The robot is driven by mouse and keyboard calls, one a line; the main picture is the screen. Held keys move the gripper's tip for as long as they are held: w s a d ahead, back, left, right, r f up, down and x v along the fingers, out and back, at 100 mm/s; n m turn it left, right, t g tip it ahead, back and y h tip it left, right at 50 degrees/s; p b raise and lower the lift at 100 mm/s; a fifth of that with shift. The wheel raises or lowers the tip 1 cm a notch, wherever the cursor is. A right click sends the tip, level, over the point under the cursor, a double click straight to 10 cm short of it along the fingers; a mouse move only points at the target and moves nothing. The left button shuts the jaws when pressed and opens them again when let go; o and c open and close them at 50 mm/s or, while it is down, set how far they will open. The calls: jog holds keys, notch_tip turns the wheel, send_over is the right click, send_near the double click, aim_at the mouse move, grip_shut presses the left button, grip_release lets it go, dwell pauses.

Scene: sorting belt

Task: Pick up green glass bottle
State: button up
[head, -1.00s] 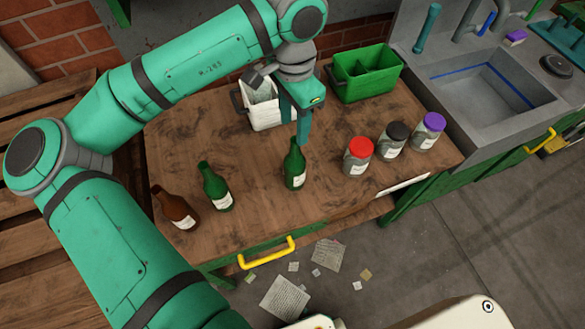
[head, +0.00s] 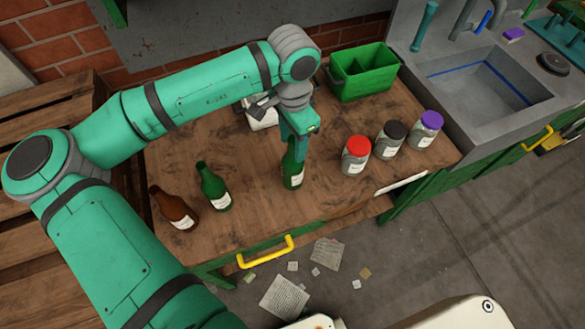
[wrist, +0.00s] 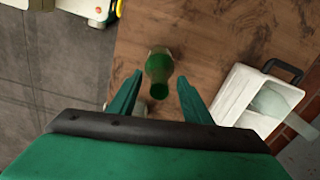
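In the wrist view my gripper (wrist: 158,95) is open, with one finger on each side of the bottle (wrist: 158,70); gaps show between the fingers and the glass. A second green bottle (head: 214,186) stands upright further left.
Three jars with red (head: 358,145), black (head: 399,130) and purple (head: 431,120) lids stand to the right. A green divided bin (head: 362,88) and a white container (wrist: 236,92) are at the back. The table is clear in front of the bottle.

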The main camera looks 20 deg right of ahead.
grip_shut()
jog(key=shift+r, duration=0.15)
